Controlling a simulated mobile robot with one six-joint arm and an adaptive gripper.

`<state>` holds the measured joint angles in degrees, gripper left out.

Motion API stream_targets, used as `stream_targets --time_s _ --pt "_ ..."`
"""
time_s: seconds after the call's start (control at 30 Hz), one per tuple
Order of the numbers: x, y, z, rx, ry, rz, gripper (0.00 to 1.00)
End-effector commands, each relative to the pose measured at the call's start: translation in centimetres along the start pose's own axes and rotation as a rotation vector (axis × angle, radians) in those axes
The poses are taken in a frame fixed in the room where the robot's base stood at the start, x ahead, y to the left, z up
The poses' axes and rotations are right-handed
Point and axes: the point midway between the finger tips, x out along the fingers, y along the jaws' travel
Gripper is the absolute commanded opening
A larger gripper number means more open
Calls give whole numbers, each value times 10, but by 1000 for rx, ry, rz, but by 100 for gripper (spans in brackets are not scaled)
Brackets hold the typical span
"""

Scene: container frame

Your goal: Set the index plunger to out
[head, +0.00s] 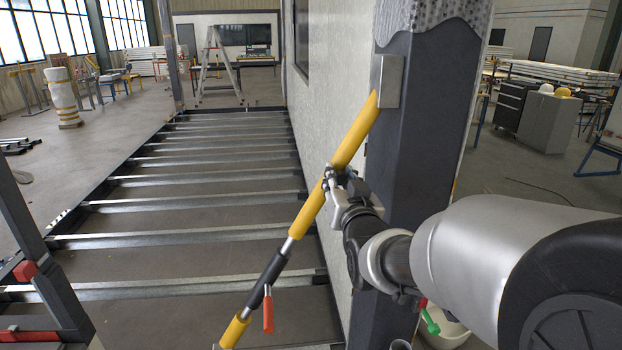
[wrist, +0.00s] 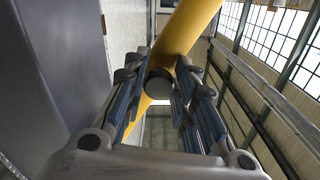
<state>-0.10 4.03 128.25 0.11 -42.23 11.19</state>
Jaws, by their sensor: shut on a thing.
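The index plunger (wrist: 158,84) shows in the wrist view as a round grey knob on the side of a yellow tube (wrist: 184,34). In the head view my gripper and the tube hide it. My gripper (wrist: 160,70) has a finger on each side of the knob and is shut on it. In the head view my gripper (head: 333,180) is at the middle of the slanted yellow tube (head: 355,135). How far the plunger stands out of the tube I cannot tell.
The tube's upper end meets a metal plate (head: 388,82) on a dark post (head: 410,130), close to my arm. A pale wall panel (head: 335,60) stands behind. Lower down are a black sleeve (head: 268,278) and a red lever (head: 268,314). Floor joists (head: 180,237) lie left.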

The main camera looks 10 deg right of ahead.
Motion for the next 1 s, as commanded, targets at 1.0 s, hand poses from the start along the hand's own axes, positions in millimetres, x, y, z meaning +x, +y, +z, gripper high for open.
stream_targets --time_s 1.0 --pt "-18 0 0 -1 0 1 32"
